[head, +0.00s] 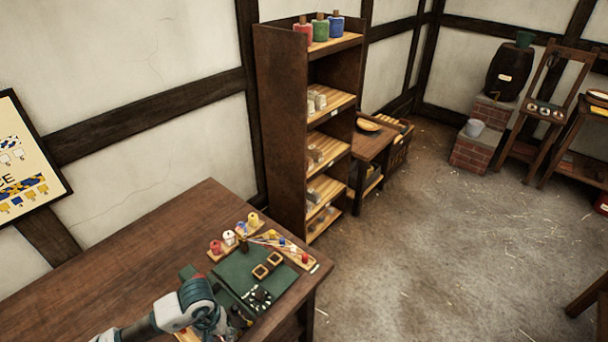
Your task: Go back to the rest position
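My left arm reaches in from the bottom left of the head view, over the near part of a brown wooden table (110,245). Its white and teal wrist joints show beside a dark green mat (232,268). My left gripper (237,319) is a small dark shape at the end of that arm, low over the table's right part. Its fingers are too small and too hidden to tell open from shut. My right arm and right gripper are not in view.
Small coloured spools (228,238) and square wooden frames (267,266) sit on and around the mat. A tall shelf (281,130) stands behind the table. A barrel (509,70) on bricks is at the back. The floor (420,240) to the right is largely clear.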

